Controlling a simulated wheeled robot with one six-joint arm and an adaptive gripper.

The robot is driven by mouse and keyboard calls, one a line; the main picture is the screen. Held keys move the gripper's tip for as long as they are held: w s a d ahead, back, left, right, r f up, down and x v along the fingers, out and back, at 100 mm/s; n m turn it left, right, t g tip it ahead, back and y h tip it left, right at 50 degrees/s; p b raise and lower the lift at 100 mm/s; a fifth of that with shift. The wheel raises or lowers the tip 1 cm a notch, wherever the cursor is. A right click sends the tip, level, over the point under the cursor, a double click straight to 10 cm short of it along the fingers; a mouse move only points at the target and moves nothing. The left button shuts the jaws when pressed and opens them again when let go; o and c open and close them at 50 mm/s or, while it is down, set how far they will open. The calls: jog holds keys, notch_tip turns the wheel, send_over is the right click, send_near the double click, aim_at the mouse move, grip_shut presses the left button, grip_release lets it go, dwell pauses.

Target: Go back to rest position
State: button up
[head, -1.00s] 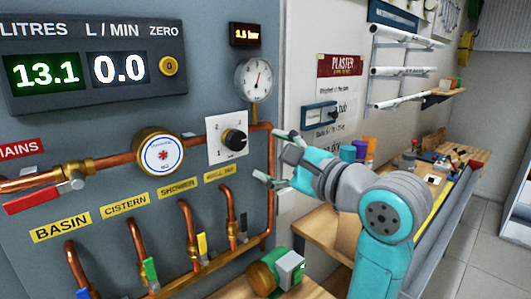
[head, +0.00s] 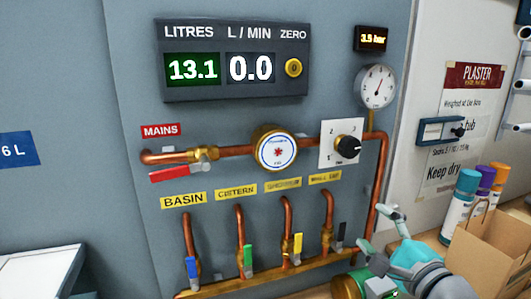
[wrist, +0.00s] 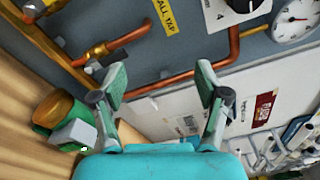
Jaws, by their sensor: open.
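My gripper (head: 381,234) is at the lower right in the head view, in front of the right end of the pipe board. In the wrist view my gripper (wrist: 163,85) has its two fingers spread wide apart with nothing between them. Beyond the fingers are a copper pipe and the pale wall. The black rotary knob (head: 348,147) on its white plate is above the gripper, apart from it. The knob also shows at the top of the wrist view (wrist: 243,5).
A green and brass pump-like unit (head: 365,284) sits just left of my gripper. Several capped bottles (head: 463,197) and an open cardboard box (head: 490,240) stand on the bench at right. Coloured-handle taps (head: 248,258) line the board. A white surface (head: 40,270) is at lower left.

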jog(key=s+f+n+h, duration=0.1)
jog(key=s+f+n, duration=0.1)
jog(key=s+f, duration=0.5)
jog(key=s+a+f+n+g+h, duration=0.1)
jog(key=s+f+n+h, duration=0.15)
jog(key=f, duration=0.85)
jog(key=s+f+n, duration=0.2)
jog(key=s+f, duration=0.4)
jog(key=f, duration=0.2)
jog(key=s+a+f+n, duration=0.1)
jog(key=s+n, duration=0.5)
jog(key=s, duration=0.8)
jog(key=s+a+f+n+g, duration=0.1)
jog(key=s+f+n, duration=0.3)
jog(key=s, duration=0.9)
jog(key=n, duration=0.3)
jog(key=shift+s+a+f+g, duration=0.15)
jog(key=shift+s+f+g, duration=0.05)
jog(key=shift+s+g, duration=0.15)
